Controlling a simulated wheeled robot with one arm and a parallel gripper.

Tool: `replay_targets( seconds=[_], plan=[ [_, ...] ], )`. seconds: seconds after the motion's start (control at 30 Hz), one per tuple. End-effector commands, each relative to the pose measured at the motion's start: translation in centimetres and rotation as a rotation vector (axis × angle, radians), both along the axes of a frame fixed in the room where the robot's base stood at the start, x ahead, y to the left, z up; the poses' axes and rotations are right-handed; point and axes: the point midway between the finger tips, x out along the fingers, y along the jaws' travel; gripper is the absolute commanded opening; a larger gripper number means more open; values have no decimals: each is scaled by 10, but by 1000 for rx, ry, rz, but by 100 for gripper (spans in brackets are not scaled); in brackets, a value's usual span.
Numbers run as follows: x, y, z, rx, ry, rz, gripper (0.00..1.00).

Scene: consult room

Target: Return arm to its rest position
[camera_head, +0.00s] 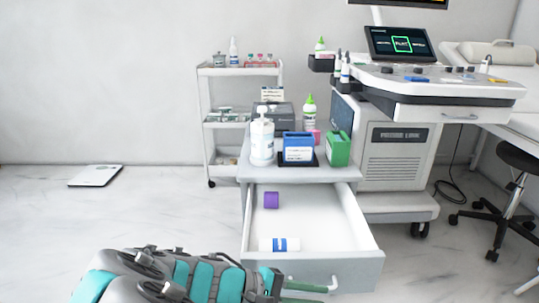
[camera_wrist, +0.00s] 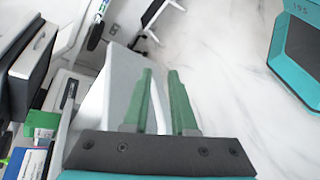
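My gripper (camera_wrist: 160,73) has two green fingers. They stand apart with a gap between them in the wrist view, and I see nothing held in it. In the head view my gripper (camera_head: 308,291) is at the bottom, just in front of the open drawer (camera_head: 313,267), close to its handle (camera_head: 333,285). I cannot tell whether a finger touches the handle. My folded grey and teal arm fills the bottom left of the head view.
The drawer holds a purple item (camera_head: 271,200) and a white-blue roll (camera_head: 280,244). A pump bottle (camera_head: 262,138), a blue box (camera_head: 298,147) and a green box (camera_head: 338,149) stand on the cabinet top (camera_head: 325,176). A scale (camera_head: 95,176) lies on the left floor, otherwise clear.

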Motion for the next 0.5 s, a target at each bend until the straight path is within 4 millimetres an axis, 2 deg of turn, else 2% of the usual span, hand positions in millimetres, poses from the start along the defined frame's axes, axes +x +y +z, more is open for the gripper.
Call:
replay_targets(
  seconds=[0.03, 0.2, 0.33, 0.5],
  plan=[
    [-9, -21, 9, 59, 3, -73, 25],
    [-43, -66, 16, 251, 21, -267, 25],
    [-72, -87, 19, 406, 22, -392, 25],
    [-108, -97, 23, 613, 5, -527, 25]
  ],
)
